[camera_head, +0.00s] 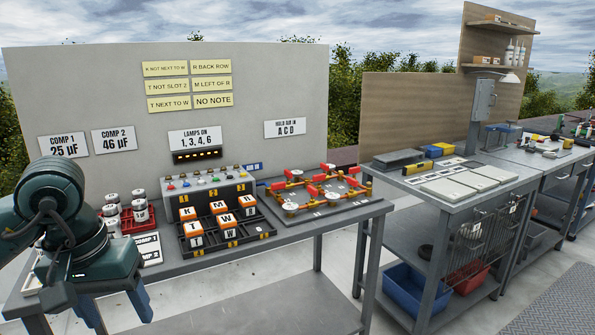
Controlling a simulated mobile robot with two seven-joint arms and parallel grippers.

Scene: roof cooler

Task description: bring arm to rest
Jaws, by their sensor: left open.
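My left arm, dark green, comes in from the left edge. Its left gripper (117,310) points down in front of the table's left end, with its blue fingers apart and nothing between them. The grey table (290,262) stands beyond and to the right of the gripper. My right gripper is not in view.
On the table are a red tray (127,225) with several white-and-black cylinders, a rack of orange-and-white lettered blocks (228,221), a lamp panel (205,182), and a board with red and orange parts (318,192). A second workbench (447,212) stands right, with open floor between.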

